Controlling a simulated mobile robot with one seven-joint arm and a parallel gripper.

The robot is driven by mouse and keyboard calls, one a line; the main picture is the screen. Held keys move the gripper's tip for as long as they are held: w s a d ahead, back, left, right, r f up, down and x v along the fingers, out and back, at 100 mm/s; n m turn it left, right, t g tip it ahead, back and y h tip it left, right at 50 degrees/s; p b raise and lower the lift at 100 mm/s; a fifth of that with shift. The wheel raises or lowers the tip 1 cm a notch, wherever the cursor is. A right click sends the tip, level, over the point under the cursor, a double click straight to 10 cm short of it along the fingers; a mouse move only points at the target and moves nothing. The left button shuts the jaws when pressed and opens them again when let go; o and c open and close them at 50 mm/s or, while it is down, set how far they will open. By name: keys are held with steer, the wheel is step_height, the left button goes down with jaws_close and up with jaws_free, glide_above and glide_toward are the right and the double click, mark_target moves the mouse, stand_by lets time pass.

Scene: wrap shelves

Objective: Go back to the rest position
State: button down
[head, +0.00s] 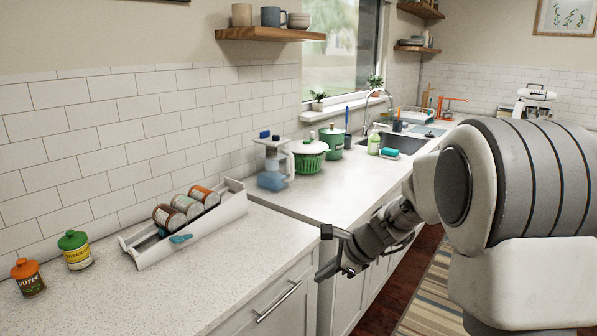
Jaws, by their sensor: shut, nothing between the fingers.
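My gripper (332,254) hangs in front of the counter edge at the picture's middle, empty. It points left, with the cabinet fronts behind it. It touches nothing that I can make out. My grey and white arm reaches in from the right side and hides part of the floor and the far counter.
A white rack (190,228) holding several cans stands on the near counter (225,270). Two jars, one orange-lidded (28,277) and one green-lidded (75,250), stand left of it. A water pitcher (272,165), green colander (309,155) and sink (405,143) lie further back.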

steer(key=s+d+r+n+h+p, duration=0.2)
steer(key=s+r+n, duration=0.9)
steer(key=s, duration=0.4)
steer(key=s+d+r+n+h, duration=0.2)
steer(key=s+d+n, duration=0.1)
steer(key=s, duration=0.4)
steer(key=s+d+r+n+t+h+p, duration=0.1)
steer(key=s+d+r+n+h, duration=0.1)
steer(key=s+n, duration=0.3)
steer(key=shift+s+d+n, duration=0.3)
steer(key=shift+s+d, duration=0.25)
steer(key=shift+s, duration=0.65)
